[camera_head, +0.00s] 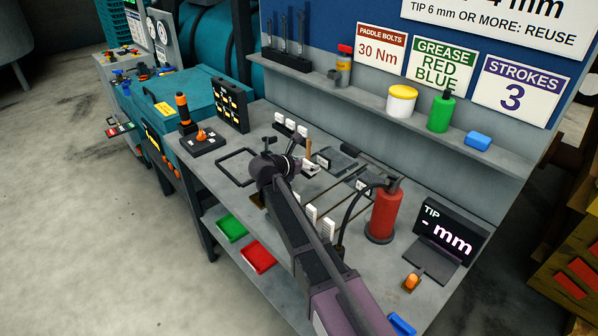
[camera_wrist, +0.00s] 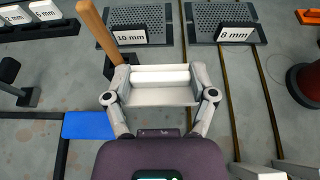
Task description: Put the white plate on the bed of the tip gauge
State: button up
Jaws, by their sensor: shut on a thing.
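My gripper (camera_wrist: 160,88) is shut on the white plate (camera_wrist: 160,95), which spans between its two fingers in the wrist view. In the head view my gripper (camera_head: 298,166) is over the middle of the bench, and the plate is mostly hidden there by my wrist. The tip gauge (camera_head: 447,235) is a dark unit at the right of the bench, its screen reading "TIP - mm". A flat dark bed (camera_head: 432,264) lies in front of the screen and looks bare. My gripper is apart from it, to its left.
A red cylinder (camera_head: 384,215) with a black hose stands between my gripper and the gauge. An orange-topped piece (camera_head: 411,282) is near the gauge's front. Perforated plates labelled 10 mm (camera_wrist: 140,25) and 8 mm (camera_wrist: 222,20) and a wooden handle (camera_wrist: 98,30) are close beyond my gripper.

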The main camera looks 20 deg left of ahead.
jog(key=shift+w+d+r, duration=0.15)
jog(key=shift+w+d, duration=0.3)
jog(key=shift+w, duration=0.1)
jog(key=b, duration=0.6)
send_over(311, 190)
notch_tip(311, 190, down, 6)
jog(key=shift+s+f, duration=0.1)
jog(key=shift+f, duration=0.05)
jog(key=shift+f, duration=0.1)
jog(key=shift+f+b, duration=1.8)
jog(key=shift+b, duration=0.15)
jog(key=shift+f, duration=0.15)
jog(key=o, duration=1.1)
jog(key=shift+o, duration=0.2)
